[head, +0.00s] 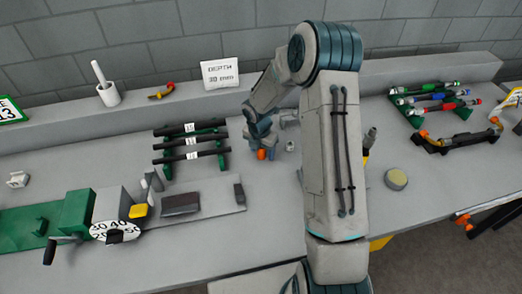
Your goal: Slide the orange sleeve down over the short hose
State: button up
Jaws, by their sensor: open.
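A small orange piece (262,154), which looks like the orange sleeve, is upright near the middle of the bench. My gripper (262,141) is just above it, pointing down with open jaws. I cannot tell whether the fingers touch it. Several black hoses (186,141) with white tags lie across a green rack just left of my gripper. I cannot tell which hose is the short one, or whether one stands inside the orange piece. My arm covers part of the bench to the right of the gripper.
A green crimping machine (78,212) with a dial stands at the front left. A white "DEPTH 30 mm" sign (220,73) stands on the back ledge. Hoses with coloured ends (432,97) lie at the far right. A round yellowish-topped tin (396,179) stands right of my arm.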

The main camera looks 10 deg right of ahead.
jog(key=c, duration=1.1)
jog(key=shift+o, duration=0.2)
jog(key=shift+r, duration=0.1)
